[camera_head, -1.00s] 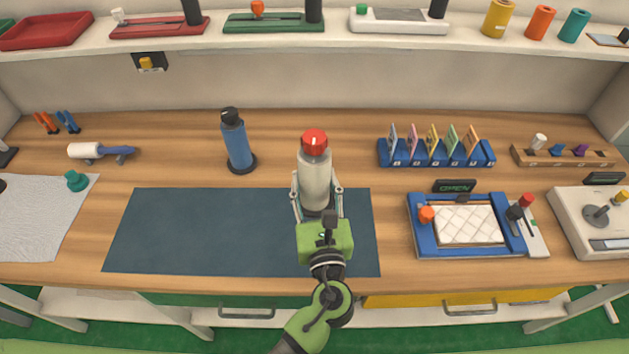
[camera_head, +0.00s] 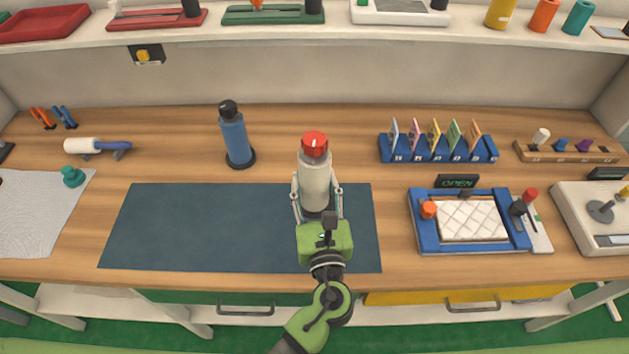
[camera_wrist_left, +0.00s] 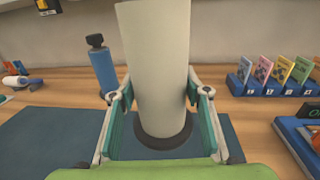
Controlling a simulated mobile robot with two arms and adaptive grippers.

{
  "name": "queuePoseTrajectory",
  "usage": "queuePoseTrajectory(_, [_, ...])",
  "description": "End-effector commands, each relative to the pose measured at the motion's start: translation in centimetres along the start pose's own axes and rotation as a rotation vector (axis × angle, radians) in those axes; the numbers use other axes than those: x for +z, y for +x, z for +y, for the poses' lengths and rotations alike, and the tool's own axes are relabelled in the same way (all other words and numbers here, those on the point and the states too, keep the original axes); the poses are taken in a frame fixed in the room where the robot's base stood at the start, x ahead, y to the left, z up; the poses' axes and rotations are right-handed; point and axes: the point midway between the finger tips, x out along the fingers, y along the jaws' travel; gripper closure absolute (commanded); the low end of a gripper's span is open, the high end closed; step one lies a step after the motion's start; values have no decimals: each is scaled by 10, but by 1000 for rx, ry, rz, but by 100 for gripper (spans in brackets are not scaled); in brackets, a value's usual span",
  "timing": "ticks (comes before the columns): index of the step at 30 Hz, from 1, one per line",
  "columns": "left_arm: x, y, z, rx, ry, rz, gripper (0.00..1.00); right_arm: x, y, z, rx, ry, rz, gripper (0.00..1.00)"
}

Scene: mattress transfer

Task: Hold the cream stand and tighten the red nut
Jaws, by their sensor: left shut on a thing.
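The cream stand (camera_head: 315,182) stands upright on the dark blue mat (camera_head: 190,228), near the mat's right end. The red nut (camera_head: 314,144) sits on its top; how tight it is I cannot tell. My left gripper (camera_head: 317,202) is shut around the stand's lower part, with one finger on each side. In the left wrist view the cream stand (camera_wrist_left: 158,65) rises between the fingers of my left gripper (camera_wrist_left: 160,112), above a dark round base. Its top and the nut are out of that view. My right gripper is not in view.
A blue bottle (camera_head: 236,138) with a black cap stands behind the mat, left of the stand. A blue card rack (camera_head: 437,154) and a blue-framed tray (camera_head: 470,248) are to the right. A shelf (camera_head: 300,32) runs along the back. The mat's left part is clear.

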Motion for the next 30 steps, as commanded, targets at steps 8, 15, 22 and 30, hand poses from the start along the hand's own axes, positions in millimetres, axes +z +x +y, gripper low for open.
queuePoseTrajectory(8, [-5, 1, 0, 0, -1, -7, 100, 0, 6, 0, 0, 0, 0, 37])
queuePoseTrajectory(15, [-11, 1, 0, 0, -1, -7, 100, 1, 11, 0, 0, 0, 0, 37])
queuePoseTrajectory(22, [-17, 1, 0, 0, -2, -7, 100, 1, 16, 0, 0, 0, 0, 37])
queuePoseTrajectory(30, [-24, 1, 0, 0, -2, -7, 100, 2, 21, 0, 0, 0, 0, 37])
